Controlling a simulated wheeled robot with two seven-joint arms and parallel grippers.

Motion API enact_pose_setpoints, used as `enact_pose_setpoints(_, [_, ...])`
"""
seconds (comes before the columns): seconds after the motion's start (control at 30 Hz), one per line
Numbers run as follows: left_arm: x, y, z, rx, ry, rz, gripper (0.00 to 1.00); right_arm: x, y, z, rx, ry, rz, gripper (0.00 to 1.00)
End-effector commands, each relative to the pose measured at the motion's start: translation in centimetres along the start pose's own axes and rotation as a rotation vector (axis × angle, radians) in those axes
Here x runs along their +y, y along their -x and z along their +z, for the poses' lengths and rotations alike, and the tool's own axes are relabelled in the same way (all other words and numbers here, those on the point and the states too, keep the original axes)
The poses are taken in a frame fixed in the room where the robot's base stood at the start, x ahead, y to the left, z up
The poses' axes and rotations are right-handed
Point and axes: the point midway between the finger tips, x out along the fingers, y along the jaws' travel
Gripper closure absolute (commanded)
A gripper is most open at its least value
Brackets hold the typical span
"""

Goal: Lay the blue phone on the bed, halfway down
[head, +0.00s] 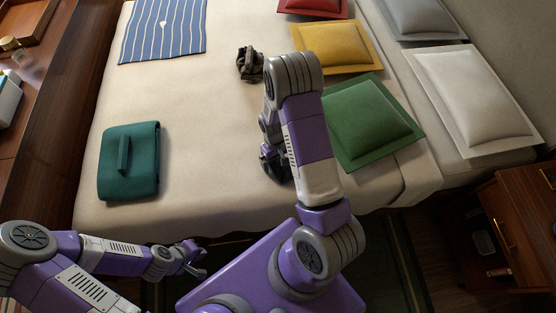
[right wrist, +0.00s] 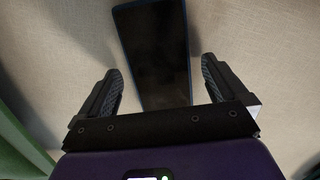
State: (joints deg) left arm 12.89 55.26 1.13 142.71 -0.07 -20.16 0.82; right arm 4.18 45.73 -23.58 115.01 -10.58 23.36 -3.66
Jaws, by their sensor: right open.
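The phone (right wrist: 153,45), dark with a thin blue edge, lies on the beige bed cover in the right wrist view. My right gripper (right wrist: 160,75) is open, with one finger on each side of the phone and a gap to both. In the head view my right gripper (head: 274,163) is low over the bed (head: 205,160), left of the green pillow, and the phone is hidden behind my arm there. My left gripper (head: 195,260) is empty in front of the bed's near edge, its fingers apart.
A teal folded case (head: 115,178) lies at the bed's near left, a striped blue cloth (head: 150,30) at the far left. A dark crumpled item (head: 250,64) lies beyond my right gripper. Green (head: 368,122), yellow (head: 335,46) and red pillows are at right. The bed's left middle is clear.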

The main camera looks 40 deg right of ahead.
Motion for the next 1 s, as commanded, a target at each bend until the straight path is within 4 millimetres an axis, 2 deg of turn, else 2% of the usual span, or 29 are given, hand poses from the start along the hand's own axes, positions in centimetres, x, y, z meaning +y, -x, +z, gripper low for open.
enact_pose_setpoints(0.17, [0.4, 1.2, 0.1, 0.000, 0.000, 0.000, 1.00, 0.0, 3.0, -0.1, 0.005, 0.000, 0.000, 0.01])
enact_pose_setpoints(0.4, [1.1, 2.9, 0.1, 0.000, 0.000, 0.000, 1.00, 0.0, 8.3, 0.0, 0.005, 0.000, 0.000, 0.01])
enact_pose_setpoints(0.53, [1.3, 3.5, 0.1, 0.000, 0.000, 0.000, 1.00, 0.0, 10.5, 0.0, 0.003, 0.000, 0.000, 0.01])
enact_pose_setpoints(0.7, [1.5, 3.9, 0.2, 0.000, 0.000, 0.000, 1.00, 0.0, 11.9, 0.0, 0.002, 0.000, 0.000, 0.01])
enact_pose_setpoints(1.0, [1.4, 3.9, 0.2, 0.000, 0.000, 0.000, 1.00, 0.0, 12.2, 0.0, 0.000, 0.000, 0.000, 0.01])
